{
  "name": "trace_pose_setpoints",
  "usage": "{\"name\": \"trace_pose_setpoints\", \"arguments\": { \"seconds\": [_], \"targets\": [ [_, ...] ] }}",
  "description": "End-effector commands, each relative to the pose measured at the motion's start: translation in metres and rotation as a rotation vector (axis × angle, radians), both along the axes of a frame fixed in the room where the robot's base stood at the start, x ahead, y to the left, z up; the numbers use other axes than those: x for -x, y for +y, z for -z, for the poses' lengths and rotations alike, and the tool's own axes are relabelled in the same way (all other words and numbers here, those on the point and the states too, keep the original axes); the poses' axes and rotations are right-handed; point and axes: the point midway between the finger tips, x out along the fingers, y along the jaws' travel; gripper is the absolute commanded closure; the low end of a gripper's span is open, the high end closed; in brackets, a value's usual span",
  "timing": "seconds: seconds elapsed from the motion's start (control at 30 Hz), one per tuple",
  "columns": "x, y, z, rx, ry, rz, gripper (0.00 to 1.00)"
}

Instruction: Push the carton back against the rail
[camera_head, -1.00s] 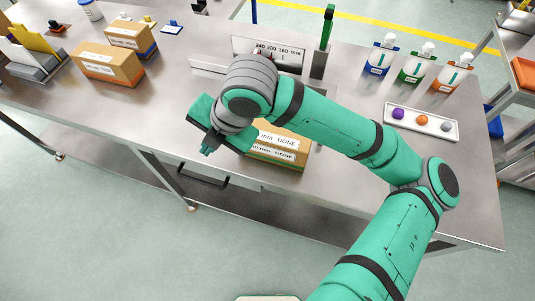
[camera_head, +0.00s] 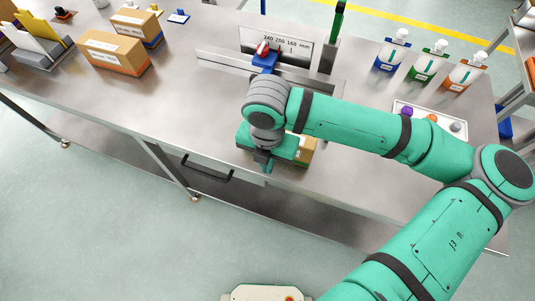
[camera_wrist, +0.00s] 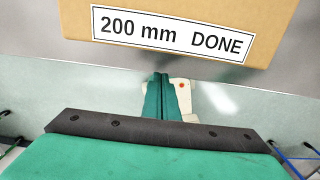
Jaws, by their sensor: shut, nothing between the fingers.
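The cardboard carton (camera_head: 304,151) stands near the table's front edge, mostly hidden behind my gripper in the head view. The wrist view shows its face (camera_wrist: 270,14) with a "200 mm DONE" label. The low metal rail (camera_head: 222,59) runs across the table behind it, with bare table between them. My gripper (camera_head: 267,168) is on the near side of the carton, by the front edge. In the wrist view its closed green fingers (camera_wrist: 167,97) point at a spot below the label, with nothing between them. I see no clear contact with the carton.
A scale board (camera_head: 275,42) and a blue stop with a red knob (camera_head: 263,58) stand at the rail. A tray of balls (camera_head: 430,120) and several bottles (camera_head: 428,60) are at the right. Two other cartons (camera_head: 115,53) stand at the left.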

Motion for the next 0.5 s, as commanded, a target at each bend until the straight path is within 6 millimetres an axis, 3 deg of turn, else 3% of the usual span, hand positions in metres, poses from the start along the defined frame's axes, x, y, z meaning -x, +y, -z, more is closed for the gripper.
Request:
{"name": "trace_pose_setpoints", "arguments": {
  "seconds": [0.13,0.3,0.5],
  "targets": [
    [0.000,0.000,0.026,-0.002,0.002,0.000,1.00],
    [-0.026,-0.008,0.023,0.000,-0.001,0.001,1.00],
    [-0.037,-0.011,0.023,-0.002,-0.002,-0.001,1.00]
  ]
}}
